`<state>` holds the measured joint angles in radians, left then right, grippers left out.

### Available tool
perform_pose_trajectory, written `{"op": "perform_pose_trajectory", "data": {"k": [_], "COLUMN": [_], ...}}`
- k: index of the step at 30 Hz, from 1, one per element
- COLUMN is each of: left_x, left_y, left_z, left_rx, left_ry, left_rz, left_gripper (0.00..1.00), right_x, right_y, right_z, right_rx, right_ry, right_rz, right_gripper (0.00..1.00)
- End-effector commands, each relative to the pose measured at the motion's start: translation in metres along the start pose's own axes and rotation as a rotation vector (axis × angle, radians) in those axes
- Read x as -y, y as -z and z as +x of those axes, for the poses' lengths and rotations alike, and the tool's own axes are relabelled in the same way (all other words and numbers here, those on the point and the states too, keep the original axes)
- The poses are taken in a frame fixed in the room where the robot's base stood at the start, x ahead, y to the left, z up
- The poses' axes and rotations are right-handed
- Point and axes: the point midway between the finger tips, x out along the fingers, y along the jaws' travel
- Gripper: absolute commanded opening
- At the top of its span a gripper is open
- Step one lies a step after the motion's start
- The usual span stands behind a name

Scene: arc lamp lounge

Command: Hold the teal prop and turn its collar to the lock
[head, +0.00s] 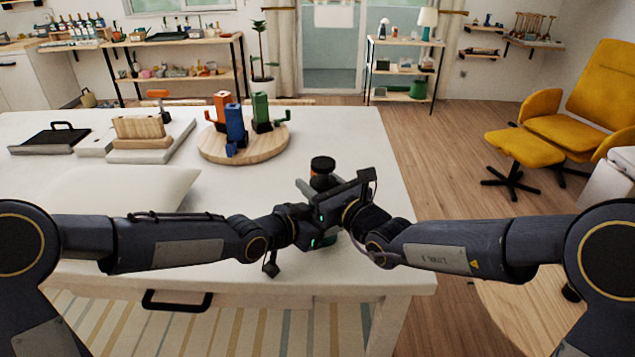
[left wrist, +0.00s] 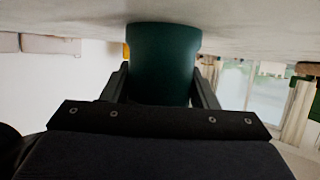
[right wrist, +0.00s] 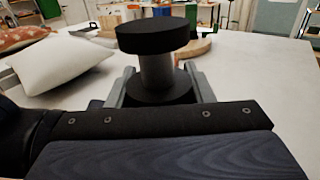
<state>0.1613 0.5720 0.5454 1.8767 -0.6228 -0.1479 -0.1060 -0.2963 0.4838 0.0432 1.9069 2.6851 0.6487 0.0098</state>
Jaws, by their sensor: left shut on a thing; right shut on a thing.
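The teal prop stands upright near the table's front edge, mostly hidden by my grippers in the head view. Its black cap (head: 322,163) shows there with an orange part below it. In the left wrist view its teal body (left wrist: 163,60) appears inverted, with my left gripper (left wrist: 163,88) shut on it from both sides. In the right wrist view, a black cap (right wrist: 153,35) sits on a grey stem above a wider black collar (right wrist: 160,84). My right gripper (right wrist: 153,88) is shut around this collar, above the left gripper. Any lock mark is hidden.
A round wooden board (head: 245,142) with red, blue and green devices stands behind on the white table (head: 345,125). A white cushion (head: 125,188) lies at the left, with a wooden block (head: 140,128) behind it. The tabletop right of the prop is clear.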

Motion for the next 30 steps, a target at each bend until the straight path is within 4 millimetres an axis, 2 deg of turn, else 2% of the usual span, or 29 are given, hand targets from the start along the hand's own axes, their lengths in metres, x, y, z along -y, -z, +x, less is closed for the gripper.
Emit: {"op": "perform_pose_trajectory", "data": {"k": [5,6,10,18,22,26,30], "left_x": [0.0,0.0,0.0,0.0,0.0,0.001,0.001], "left_y": [0.0,0.0,0.0,0.0,0.0,0.0,0.0], "left_z": [0.0,0.0,0.0,0.0,0.0,0.0,0.0], "left_rx": [0.001,0.001,0.0,0.0,0.0,0.0,0.0], "left_ry": [0.0,0.0,0.0,0.001,0.001,0.001,0.001], "left_rz": [0.004,0.004,0.003,0.002,0.001,0.001,0.001], "left_gripper": [0.13,0.13,0.13,0.13,0.13,0.13,0.13], "right_x": [-0.001,-0.001,0.0,0.0,0.001,0.001,0.001], "right_y": [-0.002,-0.002,-0.001,-0.001,-0.001,-0.001,-0.001], "right_z": [0.0,0.0,0.0,0.0,-0.008,-0.03,-0.061], "right_rx": [0.004,0.004,0.003,0.001,0.001,0.002,0.003], "right_ry": [-0.002,-0.002,-0.002,-0.001,-0.001,0.001,0.001], "right_rz": [-0.001,-0.001,-0.001,0.0,-0.001,-0.001,-0.001], "right_gripper": [0.25,0.51,0.68,0.69,0.69,0.69,0.69]}}
